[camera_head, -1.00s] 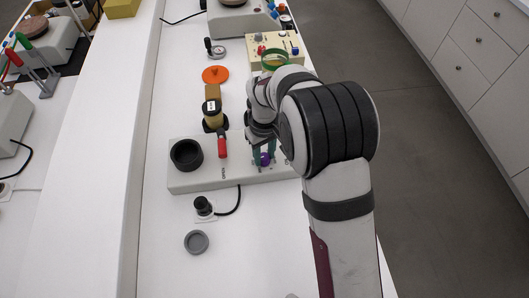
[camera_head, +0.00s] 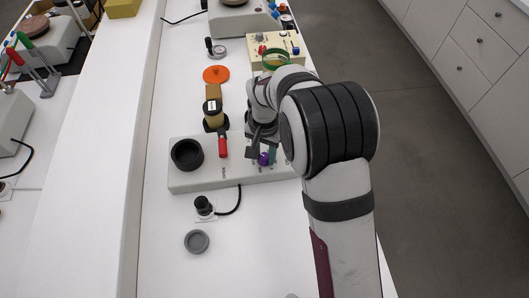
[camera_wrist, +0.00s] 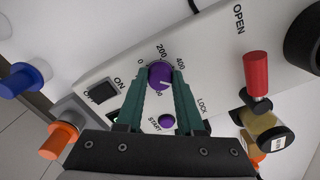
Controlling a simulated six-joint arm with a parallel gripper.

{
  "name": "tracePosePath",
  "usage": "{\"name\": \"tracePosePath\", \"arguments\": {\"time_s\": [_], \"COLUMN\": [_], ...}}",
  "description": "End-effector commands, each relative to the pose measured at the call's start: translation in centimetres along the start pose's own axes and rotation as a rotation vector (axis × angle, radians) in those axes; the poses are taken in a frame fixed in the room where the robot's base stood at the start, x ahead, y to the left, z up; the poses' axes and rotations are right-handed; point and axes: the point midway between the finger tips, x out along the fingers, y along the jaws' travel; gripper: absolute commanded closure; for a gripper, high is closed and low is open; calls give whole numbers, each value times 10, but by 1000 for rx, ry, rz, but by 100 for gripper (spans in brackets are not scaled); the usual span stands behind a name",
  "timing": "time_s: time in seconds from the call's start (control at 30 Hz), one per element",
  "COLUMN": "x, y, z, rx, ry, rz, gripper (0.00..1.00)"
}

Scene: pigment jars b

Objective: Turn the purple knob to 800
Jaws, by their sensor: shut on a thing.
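The purple knob (camera_wrist: 159,73) is on the sloped face of a pale machine (camera_head: 203,179), between my two green fingertips. It also shows in the head view (camera_head: 263,158), partly covered by my gripper. My gripper (camera_wrist: 161,76) is shut on the knob, one finger on each side.
A purple START button (camera_wrist: 166,121) lies between my fingers, below the knob. A red-handled lever (camera_wrist: 256,75) is to the right beside OPEN. A black round cup (camera_head: 187,154) is on the machine's left end. A jar (camera_head: 212,112) stands behind it.

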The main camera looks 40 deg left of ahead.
Motion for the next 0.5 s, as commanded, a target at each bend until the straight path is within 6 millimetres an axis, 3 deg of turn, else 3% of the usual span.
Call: {"name": "tracePosePath", "arguments": {"time_s": [0.5], "x": [-1], "y": [-1], "z": [-1], "rx": [486], "ry": [2], "rz": [-2], "gripper": [100]}}
